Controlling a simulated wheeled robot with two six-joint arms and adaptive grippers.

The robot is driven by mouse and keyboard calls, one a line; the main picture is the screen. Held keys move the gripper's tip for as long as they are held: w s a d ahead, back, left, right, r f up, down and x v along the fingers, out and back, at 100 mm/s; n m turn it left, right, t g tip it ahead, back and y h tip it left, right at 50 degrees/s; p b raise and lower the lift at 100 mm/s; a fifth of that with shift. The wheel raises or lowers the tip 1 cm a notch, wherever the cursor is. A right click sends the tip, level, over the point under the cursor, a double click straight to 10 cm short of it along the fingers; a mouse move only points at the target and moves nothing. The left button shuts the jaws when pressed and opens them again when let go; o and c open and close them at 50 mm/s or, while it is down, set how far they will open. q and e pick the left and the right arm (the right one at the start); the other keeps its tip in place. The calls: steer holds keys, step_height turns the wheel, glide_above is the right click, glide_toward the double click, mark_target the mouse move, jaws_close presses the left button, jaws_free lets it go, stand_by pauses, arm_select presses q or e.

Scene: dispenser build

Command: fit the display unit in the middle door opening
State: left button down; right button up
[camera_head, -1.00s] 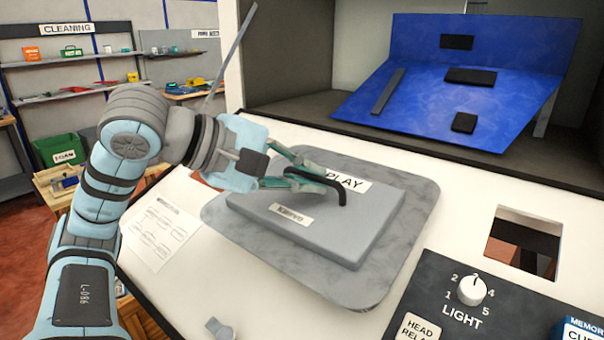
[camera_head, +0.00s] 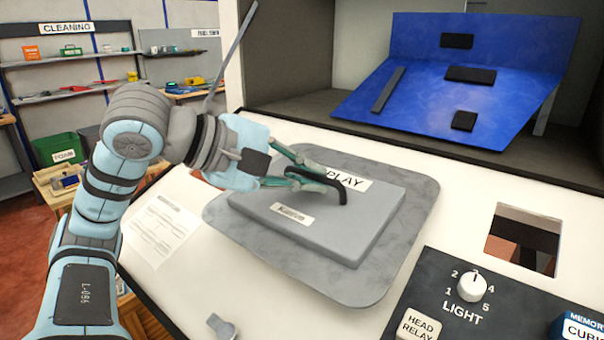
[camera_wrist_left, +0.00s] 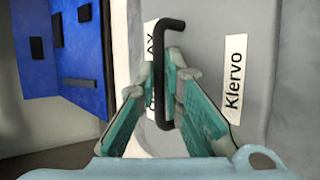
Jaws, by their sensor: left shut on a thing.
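The display unit (camera_head: 330,230) is a grey slab with a black handle and two white labels, one ending in "PLAY" and the other reading "Klervo". It lies on a wider grey rounded plate (camera_head: 415,215) on the white sloping panel. My left gripper (camera_head: 335,187) is shut on the unit's black handle (camera_wrist_left: 166,75), which passes between its green fingers in the left wrist view. The gripper hides part of the upper label. A square opening (camera_head: 522,240) shows in the white panel to the right. I cannot tell whether another opening lies under the unit. My right gripper is out of view.
A dark control panel (camera_head: 440,318) with a LIGHT knob (camera_head: 472,286) sits at the lower right. A blue board (camera_head: 440,95) with black parts stands in the recess behind. A paper sheet (camera_head: 160,230) and a small grey latch (camera_head: 221,326) are on the left of the panel.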

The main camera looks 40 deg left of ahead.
mark_target(312, 193)
arm_select(q)
steer(key=shift+a+f+b, duration=0.1)
steer(key=shift+f+b, duration=0.95)
steer(key=shift+f, duration=0.2)
stand_by(2.4)
steer(key=c, duration=2.2)
jaws_free()
steer(key=o, duration=0.4)
steer(key=shift+w+f, duration=0.1)
steer(key=shift+w, duration=0.25)
steer(key=shift+c, duration=0.2)
steer(key=shift+o, duration=1)
steer(key=shift+w+f, duration=0.1)
steer(key=shift+w, duration=0.2)
steer(key=shift+w+d+f, duration=0.2)
steer(key=shift+w, duration=0.3)
steer(key=o, duration=0.6)
steer(key=shift+s, duration=0.1)
steer(key=shift+c, duration=0.2)
steer(key=shift+o, duration=0.2)
steer(key=shift+s+a, duration=0.1)
